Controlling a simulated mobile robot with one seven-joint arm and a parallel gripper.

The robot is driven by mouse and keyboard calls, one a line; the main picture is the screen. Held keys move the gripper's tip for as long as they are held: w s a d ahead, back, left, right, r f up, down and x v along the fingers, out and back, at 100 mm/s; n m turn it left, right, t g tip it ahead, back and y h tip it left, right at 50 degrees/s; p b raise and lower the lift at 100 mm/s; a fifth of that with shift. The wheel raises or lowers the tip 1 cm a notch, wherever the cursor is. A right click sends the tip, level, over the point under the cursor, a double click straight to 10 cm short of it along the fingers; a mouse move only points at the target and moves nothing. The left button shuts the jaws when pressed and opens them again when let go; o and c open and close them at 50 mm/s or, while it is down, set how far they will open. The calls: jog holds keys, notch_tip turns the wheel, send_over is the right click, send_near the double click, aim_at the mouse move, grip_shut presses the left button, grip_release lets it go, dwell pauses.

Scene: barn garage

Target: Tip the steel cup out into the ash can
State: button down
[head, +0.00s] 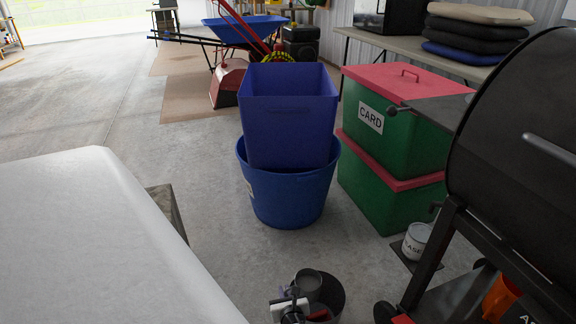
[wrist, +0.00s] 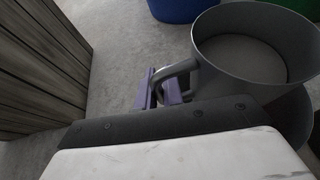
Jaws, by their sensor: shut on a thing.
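The grey steel cup (head: 308,281) is at the bottom centre of the head view and looks upright. In the wrist view the cup (wrist: 212,60) fills the upper right, with a flat grey surface inside. My gripper (head: 293,303) is shut on the cup's handle (wrist: 176,76); its purple fingers (wrist: 164,90) show in the wrist view. A dark round container (head: 335,296) shows behind and below the cup, partly hidden by it. I see no label on it and cannot be sure that it is the ash can.
A black grill (head: 520,130) stands at the right, with a white labelled can (head: 416,241) beside it. Blue bins (head: 288,200) and green crates (head: 385,200) stand behind. A white-topped surface (head: 90,250) fills the lower left. Concrete floor between is clear.

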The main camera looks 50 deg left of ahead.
aim_at(304, 270)
jog(key=shift+s+a+r+m+g+p, duration=0.1)
jog(key=shift+r+m+g+p, duration=0.25)
jog(key=shift+r+p, duration=0.35)
notch_tip(304, 270, up, 6)
jog(key=m+g+y+p, duration=0.2)
jog(key=m+g+p, duration=0.2)
jog(key=m, duration=0.1)
jog(key=w+m+g+b, duration=0.1)
jog(key=w+m+b, duration=0.1)
jog(key=w+d+m+g+y+b, duration=0.1)
jog(key=b, duration=0.2)
jog(key=w+d+m+g+y+b, duration=0.1)
jog(key=w+m+b, duration=0.1)
jog(key=shift+w+r+m+b, duration=0.15)
jog(key=shift+w+m+b, duration=0.2)
jog(key=shift+w+r+m+g, duration=0.2)
jog(key=shift+w+m+g, duration=0.1)
jog(key=shift+g, duration=0.05)
jog(key=shift+w+d+r+m+g+y+b, duration=0.2)
jog(key=shift+w+m+y+b, duration=0.15)
jog(key=shift+w+m, duration=0.2)
jog(key=shift+w+d+r+m+g+y+b, duration=0.1)
jog(key=shift+w+d+m+y+b, duration=0.15)
jog(key=shift+w+m+b, duration=0.35)
jog(key=shift+w+d+r+m+g+y+b, duration=0.1)
jog(key=shift+w+d+r+m+y+b, duration=0.2)
jog(key=shift+w, duration=0.4)
jog(key=shift+a+f, duration=0.1)
jog(key=shift+f, duration=0.05)
